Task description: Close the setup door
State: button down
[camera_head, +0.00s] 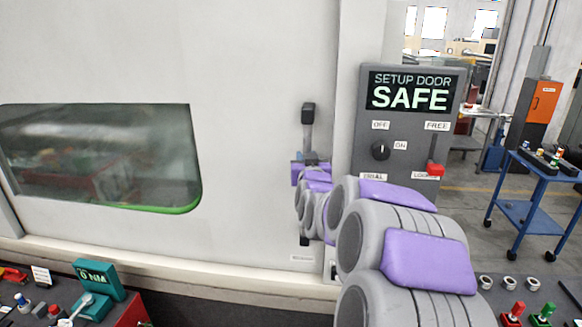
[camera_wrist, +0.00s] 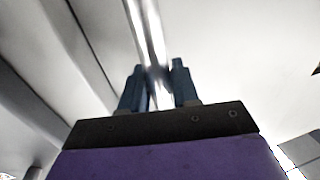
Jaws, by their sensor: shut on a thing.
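The setup door is a large pale panel (camera_head: 250,120) with a dark window (camera_head: 100,155), filling the left of the head view. Its right edge meets a pale upright post; I see no clear gap there. A vertical handle (camera_head: 308,130) with a black top end stands near that edge. My gripper (camera_wrist: 158,78) is shut on the handle; in the wrist view a bright metal bar (camera_wrist: 146,25) runs between its two dark blue fingers. In the head view my arm hides the fingertips and part of the handle.
A blue cart (camera_head: 540,168) stands at right. Tool trays (camera_head: 125,310) lie at lower left. Open floor lies behind the panel.

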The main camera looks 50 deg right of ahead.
jog(key=shift+s+d+r, duration=0.1)
jog(key=shift+r, duration=0.05)
dwell(0.3)
jog(key=c, duration=1.1)
grip_release()
jog(key=shift+s+d, duration=0.1)
jog(key=shift+o, duration=0.6)
jog(key=shift+d, duration=0.1)
